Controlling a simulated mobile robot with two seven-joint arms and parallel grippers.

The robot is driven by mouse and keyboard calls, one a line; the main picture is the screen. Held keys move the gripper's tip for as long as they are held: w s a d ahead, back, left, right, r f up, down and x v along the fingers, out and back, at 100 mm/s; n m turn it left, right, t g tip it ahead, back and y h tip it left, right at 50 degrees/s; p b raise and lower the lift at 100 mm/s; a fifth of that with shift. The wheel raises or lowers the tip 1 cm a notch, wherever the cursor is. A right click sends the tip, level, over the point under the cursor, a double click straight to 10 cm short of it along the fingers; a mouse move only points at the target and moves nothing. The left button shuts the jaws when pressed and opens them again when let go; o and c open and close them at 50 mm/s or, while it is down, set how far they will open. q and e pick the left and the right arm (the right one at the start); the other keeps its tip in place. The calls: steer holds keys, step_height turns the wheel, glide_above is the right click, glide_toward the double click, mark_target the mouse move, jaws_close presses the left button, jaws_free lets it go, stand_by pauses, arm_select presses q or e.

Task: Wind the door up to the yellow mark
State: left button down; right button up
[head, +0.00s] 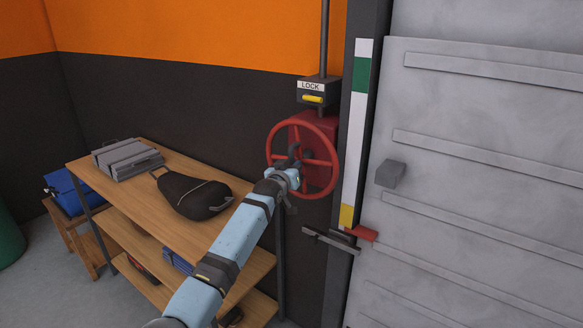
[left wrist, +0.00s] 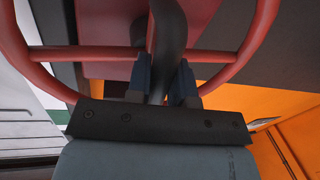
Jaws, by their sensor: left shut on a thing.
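The red handwheel (head: 331,161) stands upright on a red box beside the door. My left gripper (head: 294,178) is at the lower left of the wheel. In the left wrist view, its two fingers (left wrist: 160,85) are shut around a dark grey curved handle (left wrist: 168,30) in front of the red rim (left wrist: 257,35). The grey ribbed door (head: 470,150) is at the right. A red pointer (head: 361,234) at its left edge sits just below the yellow mark (head: 347,216) on the white strip (head: 354,140). My right gripper is not in view.
A lock box (head: 318,91) with a yellow lever (head: 313,99) is above the wheel. A wooden shelf unit (head: 125,185) on the left bears a black bag (head: 190,196) and a grey case (head: 127,158). A dark bar (head: 330,241) sticks out below the wheel.

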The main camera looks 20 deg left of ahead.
arm_select(q)
steer(key=shift+d+n, duration=0.1)
steer(key=shift+n, duration=0.5)
steer(key=shift+n+p, duration=0.45)
steer(key=shift+n, duration=0.05)
steer(key=shift+f+n+g, duration=0.1)
steer(key=shift+n+g, duration=0.2)
steer(key=c, duration=1)
jaws_free()
steer(key=s, duration=0.4)
steer(key=s+a+r+b, duration=0.1)
steer(key=s, duration=0.4)
steer(key=s+a, duration=0.1)
steer(key=s, duration=0.3)
steer(key=shift+s+a+r+b, duration=0.15)
steer(key=shift+s+b, duration=0.2)
steer(key=shift+b, duration=0.05)
